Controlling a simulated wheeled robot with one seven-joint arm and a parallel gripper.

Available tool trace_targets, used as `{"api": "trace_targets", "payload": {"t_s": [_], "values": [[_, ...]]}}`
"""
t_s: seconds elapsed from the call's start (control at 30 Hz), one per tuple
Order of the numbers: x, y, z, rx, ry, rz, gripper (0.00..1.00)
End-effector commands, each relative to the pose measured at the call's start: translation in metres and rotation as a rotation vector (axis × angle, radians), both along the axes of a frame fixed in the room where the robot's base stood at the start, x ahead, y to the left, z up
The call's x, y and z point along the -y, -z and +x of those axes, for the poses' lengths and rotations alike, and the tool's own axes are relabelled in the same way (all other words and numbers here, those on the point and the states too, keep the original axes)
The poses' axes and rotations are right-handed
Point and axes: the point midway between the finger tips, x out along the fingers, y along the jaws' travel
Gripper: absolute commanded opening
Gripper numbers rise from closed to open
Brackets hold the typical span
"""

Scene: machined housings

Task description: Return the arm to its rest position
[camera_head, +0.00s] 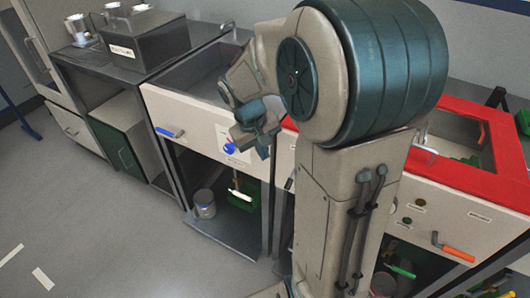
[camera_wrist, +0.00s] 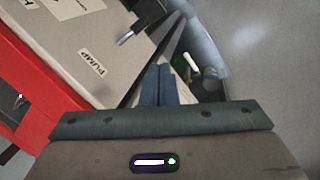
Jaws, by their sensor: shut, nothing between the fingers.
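My gripper (camera_wrist: 159,72) shows in the wrist view with its two blue-grey fingers together, shut and empty. In the head view my gripper (camera_head: 250,143) hangs in front of the light drawer front beside the blue knob. My arm is folded, with its large round joint covering much of the picture's middle right. I cannot tell whether the fingers touch anything.
A bench with a red top frame (camera_head: 475,185) stands at the right. An open lower bay holds a metal can (camera_head: 204,204) and a green bin (camera_head: 243,195). A dark box (camera_head: 145,42) with metal cups beside it stands at the back left. The grey floor (camera_head: 90,220) is mostly clear at left.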

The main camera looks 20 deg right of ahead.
Motion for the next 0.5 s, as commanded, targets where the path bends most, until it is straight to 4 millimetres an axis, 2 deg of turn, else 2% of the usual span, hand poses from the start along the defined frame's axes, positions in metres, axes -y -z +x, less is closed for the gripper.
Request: {"api": "trace_targets", "payload": {"t_s": [0.27,0.37,0.5], "values": [[-0.003,-0.01,-0.004,0.008,0.002,0.001,0.0],[-0.01,-0.024,-0.017,0.03,0.006,0.011,0.0],[-0.025,-0.052,-0.048,0.085,0.02,0.046,0.0]]}}
